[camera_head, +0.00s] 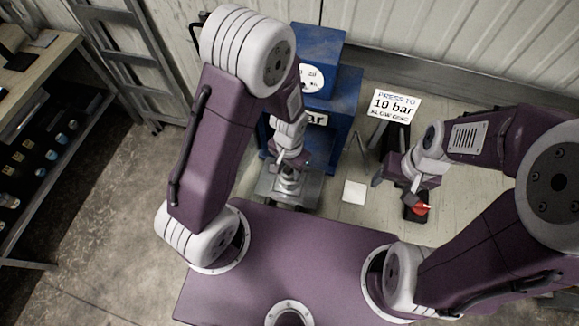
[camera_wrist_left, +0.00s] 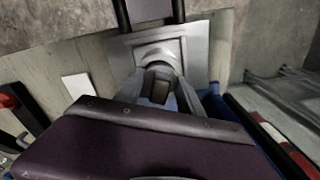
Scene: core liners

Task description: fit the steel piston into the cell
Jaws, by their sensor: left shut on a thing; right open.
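My left gripper (camera_head: 289,165) points down over the steel stand at the foot of the blue press. It is shut on a small steel piece, which looks like the piston (camera_wrist_left: 160,86); the fingers hide much of it. Just below is a round steel body, likely the cell (camera_head: 288,186), on a square plate; its ring also shows in the left wrist view (camera_wrist_left: 156,54). Whether the piston is inside the cell or just above it, I cannot tell. My right gripper (camera_head: 412,196) is open, close above a black object with a red top (camera_head: 419,210).
The blue press (camera_head: 317,45) stands behind the cell, with a sign (camera_head: 391,105) reading 10 bar to its right. A white square (camera_head: 354,192) lies on the bench between the grippers. A shelf (camera_head: 35,130) with small items is at far left.

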